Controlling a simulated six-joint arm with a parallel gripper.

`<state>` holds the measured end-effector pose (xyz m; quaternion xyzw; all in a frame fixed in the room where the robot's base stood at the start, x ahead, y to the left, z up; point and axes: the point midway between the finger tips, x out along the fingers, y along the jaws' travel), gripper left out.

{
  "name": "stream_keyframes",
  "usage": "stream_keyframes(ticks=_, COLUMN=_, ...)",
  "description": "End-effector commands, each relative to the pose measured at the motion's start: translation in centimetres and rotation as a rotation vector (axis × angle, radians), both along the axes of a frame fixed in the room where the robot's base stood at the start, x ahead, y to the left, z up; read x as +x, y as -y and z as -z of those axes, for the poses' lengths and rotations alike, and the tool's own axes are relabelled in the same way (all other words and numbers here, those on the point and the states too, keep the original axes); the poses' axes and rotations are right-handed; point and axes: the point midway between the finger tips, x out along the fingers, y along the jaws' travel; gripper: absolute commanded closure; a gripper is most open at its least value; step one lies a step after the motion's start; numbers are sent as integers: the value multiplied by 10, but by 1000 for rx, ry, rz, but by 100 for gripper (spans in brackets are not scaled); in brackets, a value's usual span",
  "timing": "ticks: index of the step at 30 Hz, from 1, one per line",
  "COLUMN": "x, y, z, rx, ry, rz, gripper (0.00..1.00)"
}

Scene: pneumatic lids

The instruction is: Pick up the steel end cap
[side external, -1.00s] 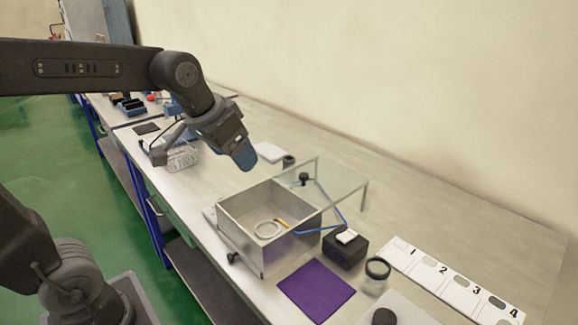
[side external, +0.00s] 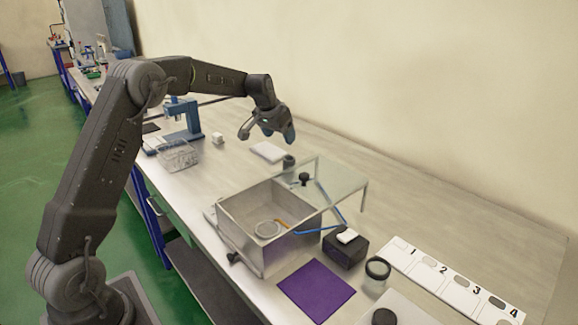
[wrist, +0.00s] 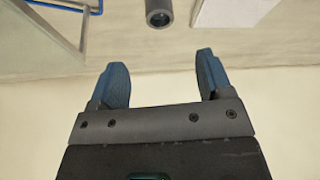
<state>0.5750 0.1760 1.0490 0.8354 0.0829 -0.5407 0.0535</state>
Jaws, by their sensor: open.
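My gripper (side external: 289,134) is above the back of the bench, behind the open metal box. In the wrist view it is open and empty, with its two blue fingers (wrist: 161,78) spread wide. A small dark grey cylinder (side external: 289,161) with a hollow-looking end stands on the bench below my gripper. It also shows at the top edge of the wrist view (wrist: 159,14), ahead of the gap between the fingers and apart from them. It may be the steel end cap; I cannot tell for certain.
The metal box (side external: 240,240) holds a pale ring (side external: 268,229). A clear raised panel (side external: 335,175) and blue hose (side external: 330,205) stand close by. A white block (side external: 268,152) lies left of the cylinder. A purple mat (side external: 316,290) and numbered strip (side external: 450,280) are in front.

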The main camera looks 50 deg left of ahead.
Motion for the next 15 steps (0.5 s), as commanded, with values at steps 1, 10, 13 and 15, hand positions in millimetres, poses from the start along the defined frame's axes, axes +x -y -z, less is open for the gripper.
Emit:
stream_keyframes(ticks=1, x=4, y=0, z=11, rx=-1, ry=-5, rz=1, gripper=28)
stream_keyframes(ticks=10, x=24, y=-4, z=57, rx=-1, ry=-3, rz=0, gripper=28)
stream_keyframes(ticks=13, x=27, y=-5, z=62, rx=-1, ry=-1, rz=0, gripper=28)
stream_keyframes(ticks=15, x=28, y=-5, z=66, rx=-1, ry=-1, rz=0, gripper=28)
